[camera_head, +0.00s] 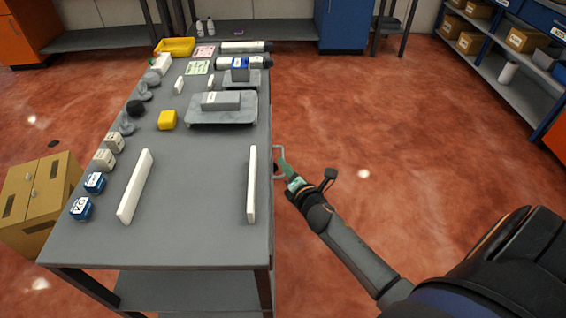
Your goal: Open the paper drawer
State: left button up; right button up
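A pale grey bracket-shaped handle (277,149) sticks out from the right side of the grey table (200,165), just under the top. The drawer front it may belong to is hidden by the table top, so I cannot tell how far the drawer is out. My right gripper (284,163) is at this handle, with its greenish fingers pointing toward the table edge. The fingers are small and overlap the handle, so I cannot tell whether they are closed on it or only beside it. My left gripper is out of view.
On the table stand two white bars (135,186), (252,184), a grey scale-like device (221,108), a yellow block (167,120), small labelled boxes (81,208) and a yellow tray (175,47). A cardboard box (40,200) stands left. The red floor (400,130) right of the table is clear.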

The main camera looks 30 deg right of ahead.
jog(key=shift+x, duration=1.4)
grip_shut()
dwell(0.5)
